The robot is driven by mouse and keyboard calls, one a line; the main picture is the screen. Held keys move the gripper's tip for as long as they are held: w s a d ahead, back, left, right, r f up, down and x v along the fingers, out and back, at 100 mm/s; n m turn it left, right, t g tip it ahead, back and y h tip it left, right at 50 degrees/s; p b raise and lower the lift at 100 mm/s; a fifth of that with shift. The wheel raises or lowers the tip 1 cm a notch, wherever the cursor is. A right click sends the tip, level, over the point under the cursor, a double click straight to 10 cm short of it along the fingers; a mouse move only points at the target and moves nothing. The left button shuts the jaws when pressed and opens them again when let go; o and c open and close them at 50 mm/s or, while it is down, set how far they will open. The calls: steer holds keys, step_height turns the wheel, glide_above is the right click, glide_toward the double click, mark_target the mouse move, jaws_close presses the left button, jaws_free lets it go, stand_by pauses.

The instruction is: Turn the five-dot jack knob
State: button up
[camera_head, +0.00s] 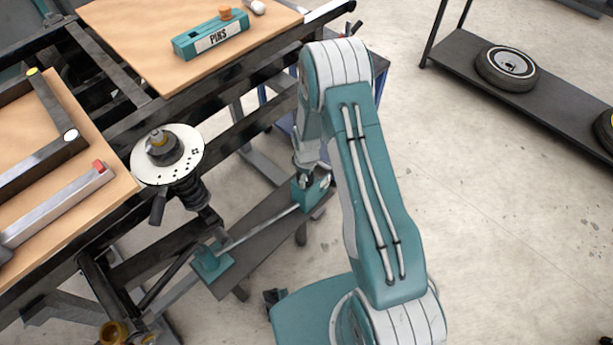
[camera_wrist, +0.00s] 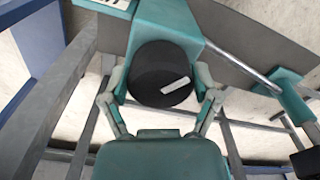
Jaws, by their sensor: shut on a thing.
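In the wrist view, a round black knob (camera_wrist: 150,85) with a white bar mark sits on a teal jack block (camera_wrist: 165,20). My gripper (camera_wrist: 161,90) is shut on the knob, one finger at each side of it. In the head view, my gripper (camera_head: 307,165) reaches down to the teal jack block (camera_head: 309,195) at the right end of a dark plate; the knob is mostly hidden there. A white label with dark marks is cut off at the wrist view's top edge, and I cannot count any dots.
A metal rod (camera_head: 258,232) runs from the jack block to another teal block (camera_head: 212,262). A white disc (camera_head: 190,140) on a spring strut stands at left. A teal PINS box (camera_head: 190,42) lies on the wooden bench top. Open floor lies at right, before a wheel shelf (camera_head: 465,50).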

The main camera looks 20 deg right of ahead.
steer(key=n, duration=0.3)
steer(key=shift+w+n, duration=0.25)
steer(key=shift+n, duration=0.05)
steer(key=shift+w+n, duration=0.1)
steer(key=shift+n, duration=1.8)
steer(key=o, duration=1)
steer(key=shift+c, duration=0.2)
steer(key=shift+r, duration=0.1)
step_height(320, 180, up, 12)
steer(key=shift+a, duration=0.1)
